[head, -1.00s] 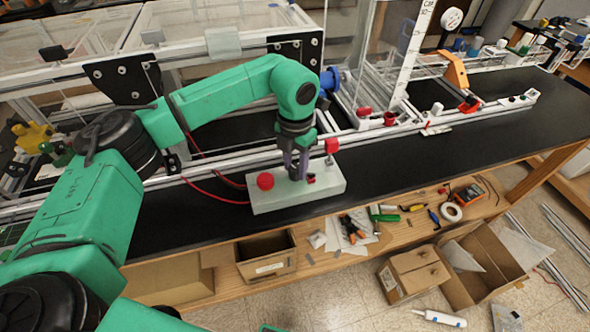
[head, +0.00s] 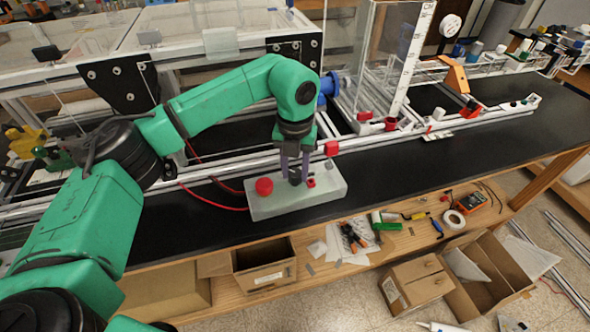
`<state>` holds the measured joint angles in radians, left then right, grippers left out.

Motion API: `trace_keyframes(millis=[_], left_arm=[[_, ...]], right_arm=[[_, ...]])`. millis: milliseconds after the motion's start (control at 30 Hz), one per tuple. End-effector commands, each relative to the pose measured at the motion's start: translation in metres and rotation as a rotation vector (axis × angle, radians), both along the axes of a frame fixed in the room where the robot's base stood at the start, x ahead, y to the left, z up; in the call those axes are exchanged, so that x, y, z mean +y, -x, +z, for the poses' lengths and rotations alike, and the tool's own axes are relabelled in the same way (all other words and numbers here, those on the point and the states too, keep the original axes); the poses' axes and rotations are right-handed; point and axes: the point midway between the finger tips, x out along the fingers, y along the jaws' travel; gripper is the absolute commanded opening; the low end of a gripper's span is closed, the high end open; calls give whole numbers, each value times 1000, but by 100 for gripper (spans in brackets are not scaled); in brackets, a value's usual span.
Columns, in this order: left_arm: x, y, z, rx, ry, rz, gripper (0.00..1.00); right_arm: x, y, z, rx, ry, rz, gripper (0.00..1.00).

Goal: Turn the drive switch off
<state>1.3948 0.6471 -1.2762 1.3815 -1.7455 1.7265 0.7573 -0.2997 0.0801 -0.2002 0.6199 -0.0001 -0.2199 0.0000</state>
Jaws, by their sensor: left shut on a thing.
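A pale grey control box (head: 325,196) sits on the black bench top. A red mushroom button (head: 264,186) stands at its left end. My left gripper (head: 295,179) comes down from above onto the middle of the box, with its fingertips around a small dark switch knob. It is shut on this knob, which the fingers mostly hide, so I cannot read its position. A small red part (head: 311,183) shows on the box just right of the fingertips. My right gripper is not in view.
Red cables (head: 215,200) run to the left of the box. A rail with a red-topped post (head: 331,148) runs close behind it. The bench (head: 420,165) is clear to the right. A lower shelf holds tools and an open cardboard box (head: 265,268).

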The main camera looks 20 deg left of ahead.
Motion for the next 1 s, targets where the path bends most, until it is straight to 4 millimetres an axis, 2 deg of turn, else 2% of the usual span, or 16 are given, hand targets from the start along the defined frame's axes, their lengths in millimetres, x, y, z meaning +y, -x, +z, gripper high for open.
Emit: trace_keyframes(millis=[200, 233, 300, 600, 700, 867, 1000], left_arm=[[0, -1, 1, -3, 0, 1, 0], [0, -1, 1, -3, 0, 1, 45], [0, -1, 1, -2, 0, 1, 71], [0, 0, 1, -1, 0, -1, 71], [0, -1, 7, -2, 0, -1, 71], [0, -2, 40, -6, 2, 0, 71], [0, -1, 84, -7, 2, 0, 71]], right_arm=[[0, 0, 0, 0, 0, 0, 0], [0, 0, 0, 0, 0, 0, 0], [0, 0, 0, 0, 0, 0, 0], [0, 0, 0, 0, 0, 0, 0], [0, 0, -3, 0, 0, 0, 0], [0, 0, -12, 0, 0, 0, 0], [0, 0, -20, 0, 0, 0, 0]])
